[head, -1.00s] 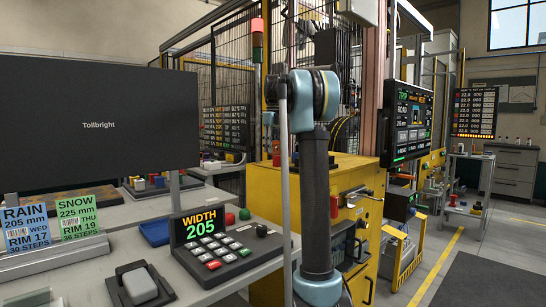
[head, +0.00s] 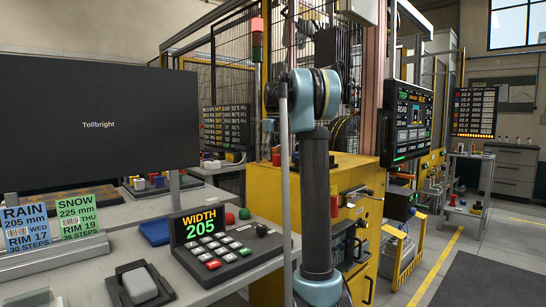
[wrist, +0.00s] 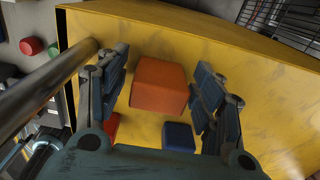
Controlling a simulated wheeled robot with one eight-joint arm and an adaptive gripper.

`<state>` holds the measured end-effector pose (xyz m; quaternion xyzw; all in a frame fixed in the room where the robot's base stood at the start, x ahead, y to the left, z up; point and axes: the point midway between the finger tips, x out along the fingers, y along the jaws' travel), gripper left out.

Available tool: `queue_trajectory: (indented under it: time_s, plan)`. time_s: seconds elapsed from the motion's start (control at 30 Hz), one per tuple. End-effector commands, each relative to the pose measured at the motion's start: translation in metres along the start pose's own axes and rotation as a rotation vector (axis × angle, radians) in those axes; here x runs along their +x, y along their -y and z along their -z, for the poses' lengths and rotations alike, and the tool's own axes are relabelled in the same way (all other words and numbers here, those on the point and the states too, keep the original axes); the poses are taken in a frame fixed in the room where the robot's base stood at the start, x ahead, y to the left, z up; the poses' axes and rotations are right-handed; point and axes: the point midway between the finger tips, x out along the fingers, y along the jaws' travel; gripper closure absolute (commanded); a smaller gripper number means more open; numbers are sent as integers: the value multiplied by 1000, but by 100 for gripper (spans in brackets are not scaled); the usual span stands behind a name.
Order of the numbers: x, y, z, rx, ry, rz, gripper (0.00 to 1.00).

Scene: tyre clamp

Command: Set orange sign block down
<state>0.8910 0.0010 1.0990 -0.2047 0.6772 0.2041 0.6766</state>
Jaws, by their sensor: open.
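An orange block (wrist: 160,85) shows in the wrist view, over the yellow top of a cabinet (wrist: 225,45). My gripper (wrist: 160,92) is open, with one finger on each side of the block. A gap shows between the block and the right finger, and the left finger also looks apart from it. The block appears to sit on the yellow top, though its underside is hidden. In the head view my arm covers much of the area around the gripper, and I cannot make out the jaws there.
A blue block (wrist: 178,136) and a partly hidden red block (wrist: 111,125) lie on the yellow top near the orange block. In the head view the yellow cabinet (head: 355,170) stands behind my arm. A keypad reading width 205 (head: 215,245) sits on the bench at left.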

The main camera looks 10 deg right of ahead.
Motion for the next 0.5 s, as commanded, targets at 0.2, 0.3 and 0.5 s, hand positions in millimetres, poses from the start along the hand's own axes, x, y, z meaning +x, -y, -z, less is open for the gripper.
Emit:
queue_trajectory:
  time_s: [0.2,0.3,0.5]
  plan:
    - [-16,0,0,0,0,0,39]
    - [-31,0,0,0,0,0,39]
    - [-58,-1,-1,-1,0,0,39]
